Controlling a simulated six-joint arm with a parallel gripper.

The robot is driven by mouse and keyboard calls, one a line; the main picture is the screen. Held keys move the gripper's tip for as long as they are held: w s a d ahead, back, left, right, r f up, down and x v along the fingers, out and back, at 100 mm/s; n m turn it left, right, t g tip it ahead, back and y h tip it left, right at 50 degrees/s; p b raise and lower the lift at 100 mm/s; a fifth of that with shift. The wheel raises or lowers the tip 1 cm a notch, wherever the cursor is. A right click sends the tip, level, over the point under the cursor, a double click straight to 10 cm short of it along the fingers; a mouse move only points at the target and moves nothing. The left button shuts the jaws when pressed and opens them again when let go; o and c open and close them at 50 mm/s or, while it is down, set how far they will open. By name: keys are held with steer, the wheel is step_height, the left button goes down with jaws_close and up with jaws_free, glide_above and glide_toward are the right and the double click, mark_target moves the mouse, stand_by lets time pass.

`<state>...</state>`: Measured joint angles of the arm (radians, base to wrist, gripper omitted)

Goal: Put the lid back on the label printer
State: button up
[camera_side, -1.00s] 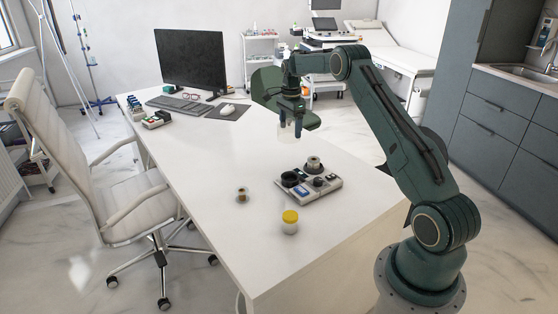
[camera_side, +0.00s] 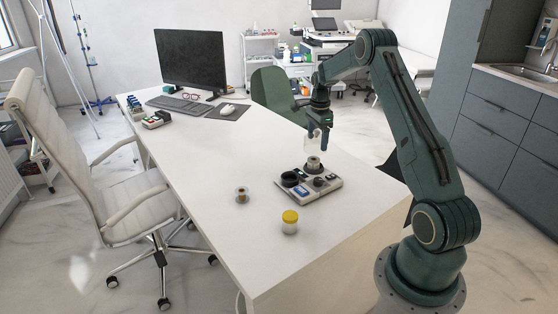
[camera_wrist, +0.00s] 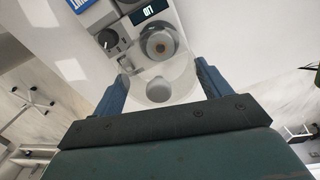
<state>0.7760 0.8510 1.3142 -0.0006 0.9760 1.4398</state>
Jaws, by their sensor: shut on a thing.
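In the wrist view the printer (camera_wrist: 130,40) shows at the top, with the roll (camera_wrist: 160,42) just beyond my fingers. The clear, see-through lid (camera_side: 311,147) is held between the fingers of my gripper (camera_side: 318,137), close above the roll. In the wrist view a round grey knob (camera_wrist: 158,90) shows between the fingers of my gripper (camera_wrist: 163,72). The lid's lower rim is hard to make out.
A yellow-capped jar (camera_side: 290,222) and a small spool (camera_side: 242,195) stand on the desk (camera_side: 215,170) in front and to the left of the printer. A monitor (camera_side: 190,60), keyboard (camera_side: 178,104) and mouse are at the far end. The middle of the desk is clear.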

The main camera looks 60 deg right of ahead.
mark_target(316, 159)
steer(key=shift+f, duration=0.1)
steer(key=shift+f, duration=3)
steer(key=shift+f, duration=0.2)
stand_by(0.4)
steer(key=o, duration=1)
steer(key=shift+r, duration=0.15)
steer(key=shift+r, duration=3.35)
